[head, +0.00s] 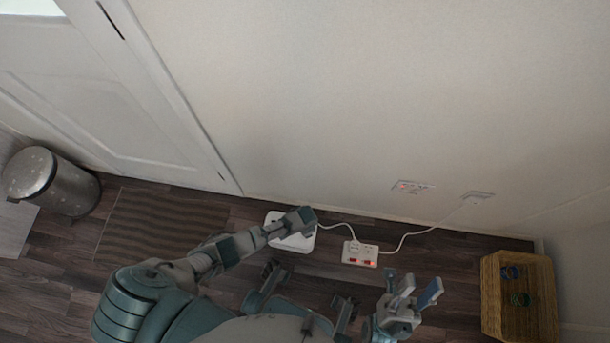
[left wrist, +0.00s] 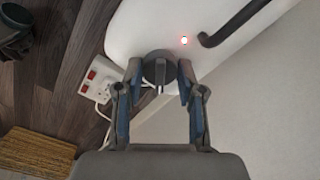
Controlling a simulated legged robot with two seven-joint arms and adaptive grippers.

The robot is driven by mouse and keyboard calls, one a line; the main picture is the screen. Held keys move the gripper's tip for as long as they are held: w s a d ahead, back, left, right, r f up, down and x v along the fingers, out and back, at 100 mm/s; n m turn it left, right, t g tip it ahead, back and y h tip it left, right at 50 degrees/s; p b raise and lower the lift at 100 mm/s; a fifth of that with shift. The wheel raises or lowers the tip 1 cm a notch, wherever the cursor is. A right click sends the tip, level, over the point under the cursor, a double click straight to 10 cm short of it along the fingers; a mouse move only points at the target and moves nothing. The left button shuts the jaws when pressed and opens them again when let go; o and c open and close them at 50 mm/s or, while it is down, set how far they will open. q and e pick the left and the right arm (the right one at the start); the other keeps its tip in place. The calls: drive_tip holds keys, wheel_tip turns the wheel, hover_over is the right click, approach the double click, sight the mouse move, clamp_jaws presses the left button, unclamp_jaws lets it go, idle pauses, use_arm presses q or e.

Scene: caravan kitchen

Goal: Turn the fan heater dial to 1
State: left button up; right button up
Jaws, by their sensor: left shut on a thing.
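The white fan heater (head: 292,243) stands on the floor by the wall, partly hidden by my left arm. In the left wrist view its white top (left wrist: 140,25) carries a dark round dial (left wrist: 158,66) with a pale pointer mark, a lit red lamp (left wrist: 183,41) and a black handle (left wrist: 236,24). The dial's numbers cannot be read. My left gripper (left wrist: 160,75) has one finger on each side of the dial and is shut on it; it also shows over the heater in the head view (head: 301,217). My right gripper (head: 419,288) is open and empty, away from the heater.
A power strip (head: 360,254) with red switches lies right of the heater, its white cable (head: 412,234) running to a wall socket (head: 478,195). A wooden crate (head: 518,300) stands at the right. A metal bin (head: 52,181) and a ribbed mat (head: 160,225) are at the left.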

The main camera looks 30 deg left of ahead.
use_arm(q)
drive_tip(key=shift+a+f+m, duration=0.1)
drive_tip(key=shift+a+m, duration=0.2)
drive_tip(key=shift+m, duration=0.3)
drive_tip(key=o, duration=0.9)
drive_tip(key=shift+d, duration=0.1)
drive_tip(key=shift+r, duration=0.45)
wheel_tip(320, 180, up, 11)
drive_tip(key=shift+r, duration=0.1)
